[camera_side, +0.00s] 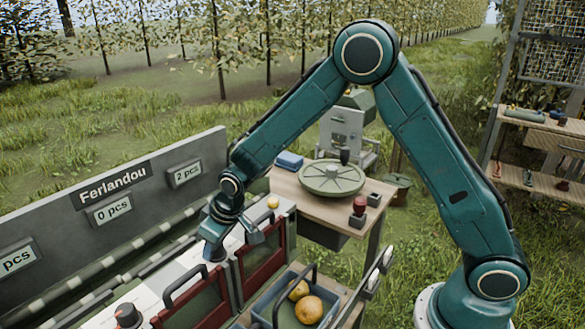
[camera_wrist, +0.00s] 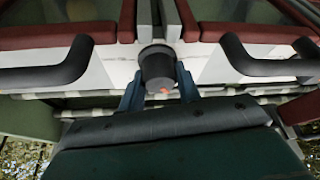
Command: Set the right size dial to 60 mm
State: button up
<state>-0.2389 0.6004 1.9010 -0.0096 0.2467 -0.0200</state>
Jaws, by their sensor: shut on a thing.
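The right size dial is a dark grey knob (camera_wrist: 157,66) with a small orange mark on its near side, seen in the wrist view. My gripper (camera_wrist: 158,88) has a finger on each side of it and is shut on it. In the side view my gripper (camera_side: 214,246) points down at the white panel top, and the dial is mostly hidden under it. Another dial (camera_side: 127,315), dark with an orange part, stands on the panel at the lower left. I cannot read the dial's scale or setting.
Dark handles (camera_wrist: 55,68) flank the dial in the wrist view. A grey board (camera_side: 130,195) with "Ferlandou" and piece-count displays reading "0 pcs" and "2 pcs" stands behind. A blue crate (camera_side: 262,312) with pears (camera_side: 308,309) sits in front. A table (camera_side: 290,187) with a round green plate stands to the right.

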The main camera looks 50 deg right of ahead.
jog(key=o, duration=1)
jog(key=shift+c, duration=0.2)
jog(key=v, duration=1.3)
jog(key=shift+r, duration=0.4)
jog(key=shift+s, duration=0.1)
jog(key=s+d+r+m, duration=0.1)
jog(key=s+d+r, duration=0.25)
jog(key=s, duration=0.25)
jog(key=s+d+r, duration=0.3)
jog(key=s+r, duration=0.2)
jog(key=s, duration=0.1)
jog(key=s+d+m, duration=0.1)
jog(key=s+d, duration=0.1)
jog(key=s, duration=0.5)
jog(key=s+d+m+t+h, duration=0.1)
jog(key=s+d, duration=0.1)
jog(key=s, duration=0.6)
jog(key=shift+s+d+r, duration=0.2)
jog(key=shift+d, duration=0.15)
